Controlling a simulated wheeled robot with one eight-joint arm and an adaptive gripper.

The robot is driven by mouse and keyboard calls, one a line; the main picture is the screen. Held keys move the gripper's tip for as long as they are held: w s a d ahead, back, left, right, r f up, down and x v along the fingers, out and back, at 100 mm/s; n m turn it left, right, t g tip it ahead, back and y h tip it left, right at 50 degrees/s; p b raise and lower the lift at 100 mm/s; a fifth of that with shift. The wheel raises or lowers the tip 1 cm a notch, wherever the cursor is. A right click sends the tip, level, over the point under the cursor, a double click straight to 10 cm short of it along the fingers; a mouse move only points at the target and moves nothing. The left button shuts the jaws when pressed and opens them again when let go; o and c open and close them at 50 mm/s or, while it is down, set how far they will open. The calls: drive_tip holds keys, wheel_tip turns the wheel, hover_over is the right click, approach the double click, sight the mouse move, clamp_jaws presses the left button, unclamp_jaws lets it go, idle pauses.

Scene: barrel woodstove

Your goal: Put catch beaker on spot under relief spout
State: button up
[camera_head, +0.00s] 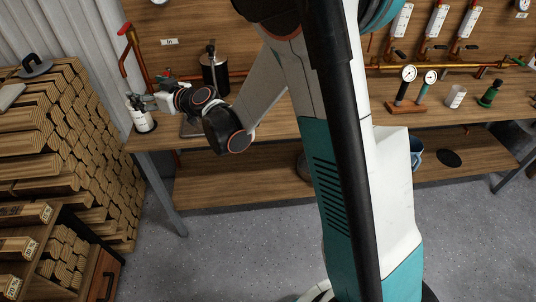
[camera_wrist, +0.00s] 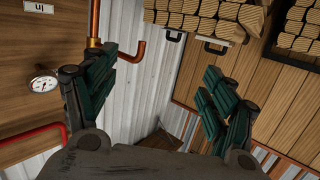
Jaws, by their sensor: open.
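My gripper (camera_wrist: 163,72) is open in the wrist view, with nothing between its dark green finger pads. In the head view my gripper (camera_head: 166,90) is over the left end of the workbench, partly hidden by its own wrist. A copper pipe with a bent open end (camera_wrist: 139,50) is beyond the fingers in the wrist view; it may be the relief spout. A small white labelled cup (camera_head: 455,96) stands on the bench at the right; I cannot tell whether it is the catch beaker. The spot is not clearly visible.
A labelled white bottle (camera_head: 141,120) stands at the bench's left end, close to my gripper. A dark canister (camera_head: 214,73) is behind my arm. Gauges on a wooden stand (camera_head: 405,107) and a green bottle (camera_head: 490,93) are at the right. Stacked firewood (camera_head: 75,130) fills the left.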

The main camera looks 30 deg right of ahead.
drive_tip(key=s+d+r+m+g+h, duration=0.1)
drive_tip(key=s+d+r+g, duration=0.15)
drive_tip(key=s, duration=0.55)
drive_tip(key=s+d+r+g+h, duration=0.1)
drive_tip(key=s+d+r+h, duration=0.2)
drive_tip(key=s, duration=0.6)
drive_tip(key=s+d+f+m+g+h, duration=0.1)
drive_tip(key=s+d+f+m+h, duration=0.1)
drive_tip(key=s+d, duration=0.4)
drive_tip(key=s+d+f+m+g+h, duration=0.2)
drive_tip(key=s+d, duration=0.5)
drive_tip(key=s, duration=0.8)
drive_tip(key=shift+s+d+f+m, duration=0.2)
drive_tip(key=shift+f+m, duration=0.2)
drive_tip(key=shift+f, duration=0.1)
